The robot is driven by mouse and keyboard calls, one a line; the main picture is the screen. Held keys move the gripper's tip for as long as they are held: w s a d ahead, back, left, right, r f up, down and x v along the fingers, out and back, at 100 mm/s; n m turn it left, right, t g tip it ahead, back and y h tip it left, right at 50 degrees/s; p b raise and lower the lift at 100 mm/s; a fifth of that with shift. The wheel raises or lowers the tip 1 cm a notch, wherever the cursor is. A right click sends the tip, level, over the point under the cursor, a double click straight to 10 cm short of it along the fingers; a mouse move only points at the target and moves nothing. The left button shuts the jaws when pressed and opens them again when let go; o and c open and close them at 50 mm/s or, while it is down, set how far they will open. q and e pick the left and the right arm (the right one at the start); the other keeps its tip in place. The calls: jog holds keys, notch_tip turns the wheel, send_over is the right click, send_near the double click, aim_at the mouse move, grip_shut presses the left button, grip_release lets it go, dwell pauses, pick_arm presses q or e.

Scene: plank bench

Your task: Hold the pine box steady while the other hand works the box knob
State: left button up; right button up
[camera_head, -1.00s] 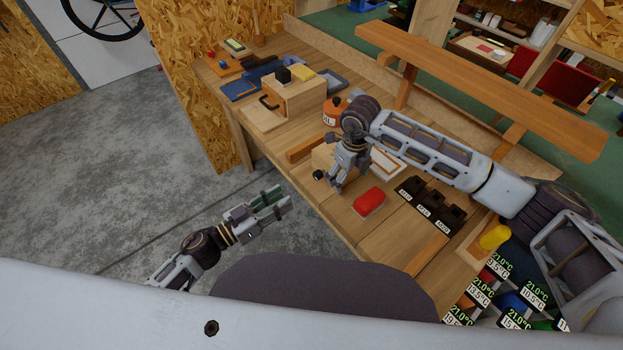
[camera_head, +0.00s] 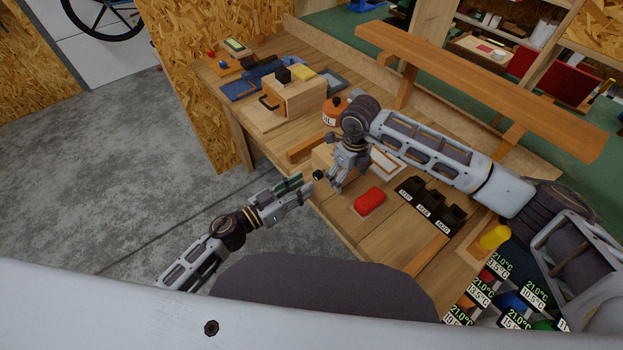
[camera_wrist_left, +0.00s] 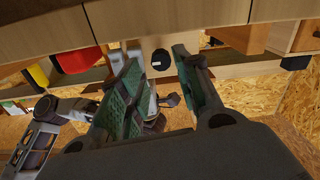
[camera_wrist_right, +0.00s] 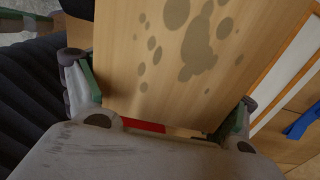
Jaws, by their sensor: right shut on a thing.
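The pine box (camera_head: 322,156) stands at the bench's near edge, partly hidden by my right gripper (camera_head: 340,178). In the right wrist view, that gripper is shut on the box, whose pale wood face (camera_wrist_right: 150,70) with dark blotches lies between the fingers. The black round box knob (camera_head: 317,174) faces off the bench edge. My left gripper (camera_head: 303,187) is open and empty just short of the knob.
A red block (camera_head: 369,201) and black labelled holders (camera_head: 430,205) sit right of the box. An orange bottle (camera_head: 333,111) and a wooden cabinet with a black handle (camera_head: 290,105) stand farther back. Left of the bench is open concrete floor.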

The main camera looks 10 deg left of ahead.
aim_at(316, 178)
pick_arm(q)
jog(key=shift+x, duration=2.1)
jog(key=shift+c, duration=0.4)
grip_shut()
